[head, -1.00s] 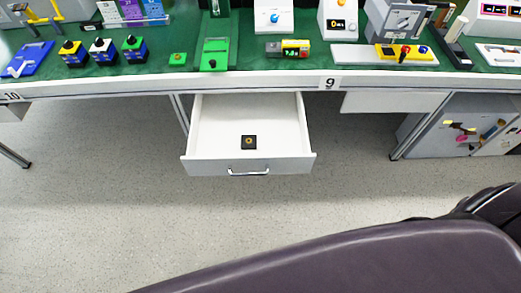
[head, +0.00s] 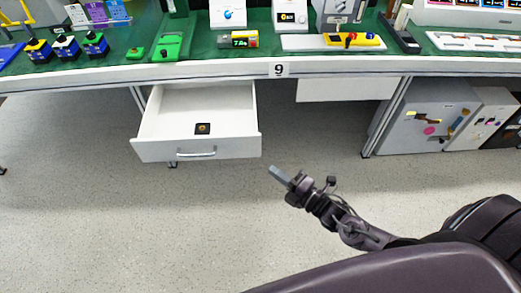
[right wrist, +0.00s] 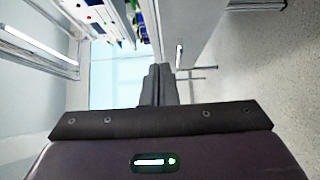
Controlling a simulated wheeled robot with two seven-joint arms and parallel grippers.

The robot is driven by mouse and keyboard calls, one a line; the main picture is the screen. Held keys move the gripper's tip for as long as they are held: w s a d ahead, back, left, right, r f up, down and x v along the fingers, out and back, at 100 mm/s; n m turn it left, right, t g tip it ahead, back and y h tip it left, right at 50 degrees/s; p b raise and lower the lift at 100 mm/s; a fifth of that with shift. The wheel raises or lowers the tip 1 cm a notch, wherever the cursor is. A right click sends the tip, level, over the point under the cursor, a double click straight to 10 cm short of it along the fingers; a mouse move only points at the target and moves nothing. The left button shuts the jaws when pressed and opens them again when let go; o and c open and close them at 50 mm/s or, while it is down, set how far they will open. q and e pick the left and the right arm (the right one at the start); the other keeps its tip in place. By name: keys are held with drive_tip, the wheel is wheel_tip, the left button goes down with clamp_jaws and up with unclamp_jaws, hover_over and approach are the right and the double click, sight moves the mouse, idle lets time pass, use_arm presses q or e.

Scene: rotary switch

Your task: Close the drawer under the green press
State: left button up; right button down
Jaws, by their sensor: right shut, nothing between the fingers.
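The green press (head: 174,45) stands on the bench top above the drawer. My right gripper (head: 275,171) is shut and empty, just to the right of the drawer front and a little lower in the head view, apart from it in the picture. In the right wrist view its shut fingers (right wrist: 158,84) point ahead, with a pale panel and handle nearby. My left gripper is not in view.
A closed white drawer front (head: 346,89) sits under the bench to the right. A grey cabinet (head: 425,118) with coloured items on its door stands further right. The bench edge (head: 330,67) runs across above. The floor (head: 90,210) in front is clear.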

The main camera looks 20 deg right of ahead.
approach(242, 137)
drive_tip(key=w+a, duration=0.1)
drive_tip(key=a, duration=0.3)
drive_tip(key=w, duration=0.3)
drive_tip(key=shift+w+d, duration=0.3)
drive_tip(key=shift+d, duration=0.05)
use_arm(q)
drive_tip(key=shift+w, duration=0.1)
use_arm(e)
drive_tip(key=shift+w+d, duration=0.15)
drive_tip(key=shift+w, duration=0.2)
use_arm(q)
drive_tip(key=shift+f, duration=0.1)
